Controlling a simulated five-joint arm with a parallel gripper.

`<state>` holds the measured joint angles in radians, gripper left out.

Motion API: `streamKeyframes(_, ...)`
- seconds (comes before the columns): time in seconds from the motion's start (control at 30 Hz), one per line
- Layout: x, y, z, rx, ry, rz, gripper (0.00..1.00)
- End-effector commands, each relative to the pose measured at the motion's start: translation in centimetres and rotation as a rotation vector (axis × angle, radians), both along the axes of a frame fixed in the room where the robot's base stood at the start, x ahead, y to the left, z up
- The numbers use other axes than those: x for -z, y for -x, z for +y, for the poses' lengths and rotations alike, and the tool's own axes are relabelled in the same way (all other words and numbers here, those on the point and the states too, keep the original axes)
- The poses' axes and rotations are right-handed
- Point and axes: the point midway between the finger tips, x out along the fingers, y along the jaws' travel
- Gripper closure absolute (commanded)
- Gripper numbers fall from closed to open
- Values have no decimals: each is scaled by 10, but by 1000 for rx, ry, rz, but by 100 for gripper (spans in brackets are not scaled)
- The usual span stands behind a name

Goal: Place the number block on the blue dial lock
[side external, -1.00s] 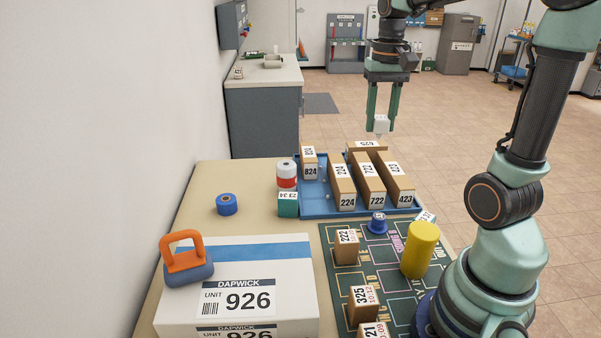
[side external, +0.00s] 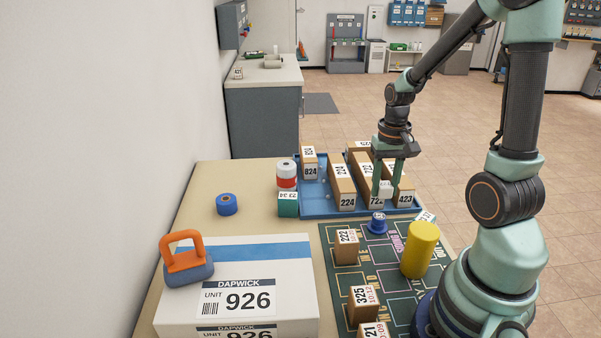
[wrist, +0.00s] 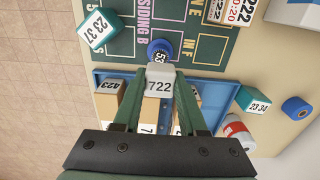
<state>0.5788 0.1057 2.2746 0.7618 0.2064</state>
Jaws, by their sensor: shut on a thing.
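My gripper (side external: 386,191) is shut on a small pale number block (wrist: 160,77), which appears to read 722 in the wrist view. It holds the block low over the front of the blue tray, before the tan box marked 722. The blue dial lock (side external: 377,226) is a short, dark blue cylinder with a white marked top, standing at the far edge of the green mat. In the wrist view the lock (wrist: 160,44) is just beyond the held block, which partly covers it. The block and lock appear apart.
The blue tray (side external: 320,206) holds several tan boxes close to my gripper. A yellow cylinder (side external: 420,250) stands on the green mat (side external: 385,270), right of the lock. A tan block marked 222 (side external: 346,248) stands to its left. A teal block (side external: 288,205) is beside the tray.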

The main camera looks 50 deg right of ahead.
Motion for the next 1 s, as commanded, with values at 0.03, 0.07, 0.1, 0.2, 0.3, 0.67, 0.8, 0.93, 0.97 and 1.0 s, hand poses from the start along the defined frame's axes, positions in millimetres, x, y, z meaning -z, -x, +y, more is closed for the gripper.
streamKeyframes(0.03,4,0,0,0,-1,1,100)
streamKeyframes(0.07,5,0,0,0,-1,1,100)
streamKeyframes(0.1,8,0,0,0,-1,1,100)
streamKeyframes(0.2,19,1,1,0,-3,4,100)
streamKeyframes(0.3,32,1,1,0,-2,4,100)
streamKeyframes(0.67,43,0,0,0,1,-1,100)
streamKeyframes(0.8,46,0,0,0,0,0,100)
streamKeyframes(0.93,46,0,0,0,1,-1,29)
streamKeyframes(0.97,46,0,0,0,1,-1,29)
streamKeyframes(1.0,46,0,0,0,1,-1,29)
